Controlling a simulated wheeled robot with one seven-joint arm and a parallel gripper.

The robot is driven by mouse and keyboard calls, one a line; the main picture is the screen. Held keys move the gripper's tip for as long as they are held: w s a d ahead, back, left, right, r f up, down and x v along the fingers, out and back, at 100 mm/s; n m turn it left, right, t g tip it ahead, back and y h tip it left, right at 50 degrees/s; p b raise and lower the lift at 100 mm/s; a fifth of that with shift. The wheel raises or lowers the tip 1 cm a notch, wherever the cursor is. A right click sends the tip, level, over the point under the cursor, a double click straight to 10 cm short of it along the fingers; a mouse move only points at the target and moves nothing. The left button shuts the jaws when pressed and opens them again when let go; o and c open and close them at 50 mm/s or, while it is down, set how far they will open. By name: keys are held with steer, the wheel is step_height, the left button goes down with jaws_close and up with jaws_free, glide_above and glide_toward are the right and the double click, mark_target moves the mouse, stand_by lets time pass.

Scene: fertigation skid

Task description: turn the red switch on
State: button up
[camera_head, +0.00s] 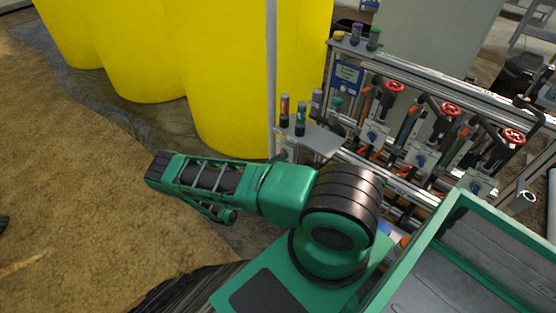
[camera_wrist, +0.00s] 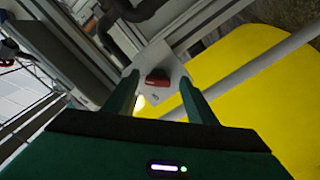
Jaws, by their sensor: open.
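The red switch (camera_wrist: 157,78) shows in the wrist view as a small red rocker-like block on a pale grey plate (camera_wrist: 165,58). It lies between and just beyond the tips of my gripper's two green fingers. My gripper (camera_wrist: 160,92) is open, with one finger on each side of the switch in the picture and nothing held. Whether either finger touches the switch or plate cannot be told. In the head view I cannot make out the switch or the gripper's fingertips; my green arm covers part of the skid.
Large yellow tanks (camera_head: 228,75) stand left of the skid's metal frame. Red handwheels (camera_head: 449,110) and several pipes line the skid at right. Small bottles stand on a grey shelf (camera_head: 318,143). A yellow tank (camera_wrist: 250,85) fills the wrist view's right. Open sandy ground (camera_head: 60,200) is at left.

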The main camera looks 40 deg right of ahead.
steer(key=s+a, duration=0.1)
steer(key=a, duration=0.8)
steer(key=shift+s+a, duration=0.15)
steer(key=shift+a, duration=0.2)
steer(key=shift+f, duration=0.1)
steer(key=s+d+r+m+g+y, duration=0.1)
steer(key=s+r+g+y, duration=0.15)
steer(key=r, duration=0.75)
steer(key=s+d+r+m+g+y, duration=0.15)
steer(key=r+y, duration=0.25)
steer(key=r, duration=0.5)
steer(key=s+r+m+g+y, duration=0.1)
steer(key=r+g+y, duration=0.25)
steer(key=r, duration=0.65)
steer(key=s+a+r+n+t+y, duration=0.2)
steer(key=s+a+r+y, duration=0.2)
steer(key=s+r, duration=0.4)
steer(key=s+a+r+n+t+y, duration=0.2)
steer(key=s+r, duration=0.7)
steer(key=s, duration=0.5)
steer(key=shift+s+a+n+t+y, duration=0.35)
steer(key=shift+a+t+y, duration=0.1)
steer(key=shift+a+y, duration=0.6)
